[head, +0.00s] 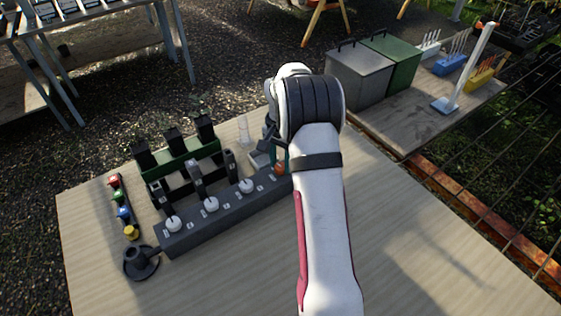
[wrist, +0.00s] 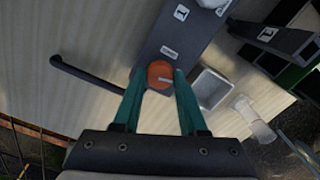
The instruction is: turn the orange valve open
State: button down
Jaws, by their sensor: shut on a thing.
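The orange valve (wrist: 160,75) is a round knob with a pale line on it, at the end of a dark grey valve bar. In the wrist view it sits between the green fingertips of my gripper (wrist: 158,84), which are shut on its sides. In the head view the orange valve (head: 280,169) shows at the right end of the bar (head: 228,213), partly hidden beside my arm. My gripper (head: 274,152) reaches down to it there, mostly hidden behind my wrist.
Several white knobs (head: 211,204) line the same bar. A dark green rack (head: 180,160) with black pieces stands behind it. Coloured buttons (head: 122,213) and a black round base (head: 140,263) are at the left. The front right tabletop is clear.

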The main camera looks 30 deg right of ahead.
jog(key=n, duration=0.4)
jog(key=shift+n, duration=0.3)
jog(key=n, duration=0.3)
jog(key=shift+r+n, duration=0.1)
jog(key=shift+n, duration=0.2)
jog(key=n, duration=0.3)
jog(key=shift+w, duration=0.1)
jog(key=shift+n, duration=2)
jog(key=shift+c, duration=2.2)
grip_release()
